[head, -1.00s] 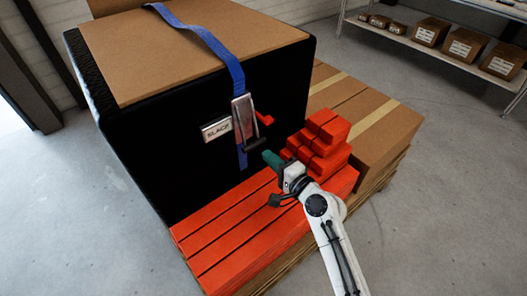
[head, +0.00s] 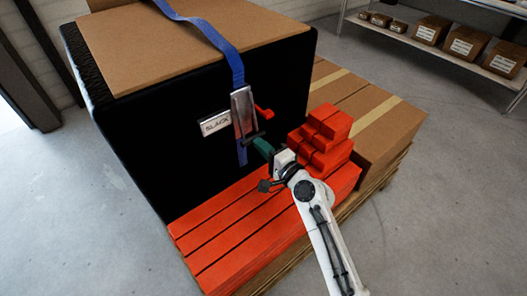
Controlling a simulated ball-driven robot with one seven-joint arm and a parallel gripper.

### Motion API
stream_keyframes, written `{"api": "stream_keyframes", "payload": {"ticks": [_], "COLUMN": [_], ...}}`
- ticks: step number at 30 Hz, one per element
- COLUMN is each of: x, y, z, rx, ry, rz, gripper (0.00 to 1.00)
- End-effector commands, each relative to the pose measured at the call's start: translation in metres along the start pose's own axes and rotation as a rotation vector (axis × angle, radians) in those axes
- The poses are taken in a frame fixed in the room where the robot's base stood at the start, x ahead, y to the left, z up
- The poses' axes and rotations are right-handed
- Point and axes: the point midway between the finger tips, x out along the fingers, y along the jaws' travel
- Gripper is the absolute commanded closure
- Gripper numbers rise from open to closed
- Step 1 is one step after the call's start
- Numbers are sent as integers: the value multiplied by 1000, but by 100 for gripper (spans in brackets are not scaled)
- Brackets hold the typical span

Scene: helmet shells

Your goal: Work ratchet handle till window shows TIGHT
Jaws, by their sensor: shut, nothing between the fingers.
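The metal ratchet (head: 243,108) hangs on a blue strap (head: 212,35) against the front of a black-wrapped crate (head: 160,150). Its handle ends in a dark crossbar (head: 249,138) at the lower end. A small red lever (head: 264,113) sticks out on the ratchet's right. The window plate (head: 215,123) left of the ratchet reads SLACK. My gripper (head: 258,146), with teal fingers, is shut and empty. Its tips are at the lower right end of the crossbar. I cannot tell whether they touch it.
Red beams (head: 235,235) lie in front of the crate, below my arm. Stacked red blocks (head: 325,135) stand close to the right of my gripper. Cardboard boxes (head: 370,120) lie behind them on the pallet. A shelf (head: 440,45) stands at the back right. Floor is free on both sides.

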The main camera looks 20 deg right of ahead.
Motion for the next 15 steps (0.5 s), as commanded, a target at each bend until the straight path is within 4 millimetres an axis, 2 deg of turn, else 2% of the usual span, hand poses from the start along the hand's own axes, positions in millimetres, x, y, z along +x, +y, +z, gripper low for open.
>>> {"api": "stream_keyframes", "payload": {"ticks": [1, 15], "x": [2, 17], "y": [8, 15], "z": [0, 0], "rx": [0, -1], "ry": [0, -1], "rz": [-15, -130], "gripper": [100, 100]}}
